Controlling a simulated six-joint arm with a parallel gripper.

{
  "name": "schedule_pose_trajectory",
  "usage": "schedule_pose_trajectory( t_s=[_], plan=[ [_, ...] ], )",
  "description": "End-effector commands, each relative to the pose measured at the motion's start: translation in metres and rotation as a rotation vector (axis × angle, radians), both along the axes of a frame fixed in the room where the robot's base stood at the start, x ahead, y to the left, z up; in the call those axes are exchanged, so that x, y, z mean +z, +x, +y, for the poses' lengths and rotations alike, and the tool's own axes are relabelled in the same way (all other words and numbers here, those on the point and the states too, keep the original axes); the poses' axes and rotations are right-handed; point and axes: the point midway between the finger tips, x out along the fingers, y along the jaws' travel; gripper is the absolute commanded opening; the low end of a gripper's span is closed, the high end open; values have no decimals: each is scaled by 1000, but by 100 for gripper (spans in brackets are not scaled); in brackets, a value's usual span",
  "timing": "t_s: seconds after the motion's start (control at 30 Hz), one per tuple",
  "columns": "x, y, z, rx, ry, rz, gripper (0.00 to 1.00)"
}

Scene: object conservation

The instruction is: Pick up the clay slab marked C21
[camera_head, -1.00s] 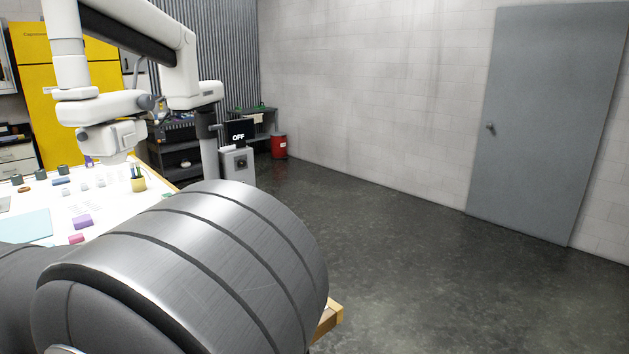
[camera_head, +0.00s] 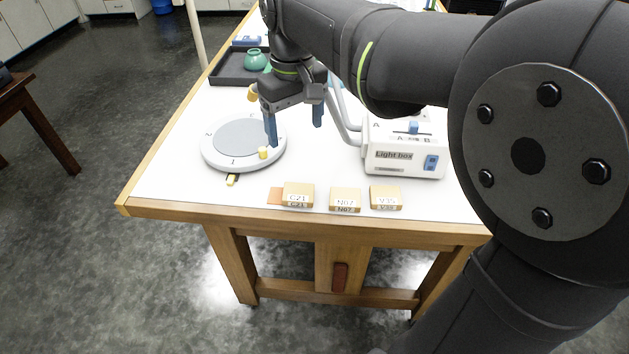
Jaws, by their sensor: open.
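The clay slab marked C21 (camera_head: 298,189) is a small tan block near the front edge of the white table. Its label reads C21, with the same mark repeated below it. It is the leftmost of three similar blocks, and a flat orange-brown piece (camera_head: 275,196) shows at its left side. My gripper (camera_head: 295,128) is open, with two blue fingers pointing down. It is behind and above the C21 slab, apart from it, and nothing shows between the fingers. The left finger overlaps the turntable's right side in the picture.
Blocks marked N07 (camera_head: 345,199) and V35 (camera_head: 386,197) sit to the right of C21. A round grey turntable (camera_head: 225,160) stands at left, the light box (camera_head: 405,155) at right. A dark tray (camera_head: 228,79) with a green bowl (camera_head: 256,60) lies behind.

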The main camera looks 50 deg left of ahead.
Motion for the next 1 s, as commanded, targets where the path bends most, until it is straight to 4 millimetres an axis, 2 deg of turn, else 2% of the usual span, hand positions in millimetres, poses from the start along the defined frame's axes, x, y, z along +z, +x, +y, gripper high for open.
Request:
schedule_pose_trajectory(
  t_s=[0.2,0.5,0.77,0.87,1.0],
  plan=[
    [-1,1,0,363,0,0,78],
    [-2,3,-1,755,-1,-2,78],
    [-5,3,-1,887,-1,-2,78],
    [-17,3,-1,892,-2,-1,78],
    [-46,3,-1,891,-4,0,78]
  ],
)
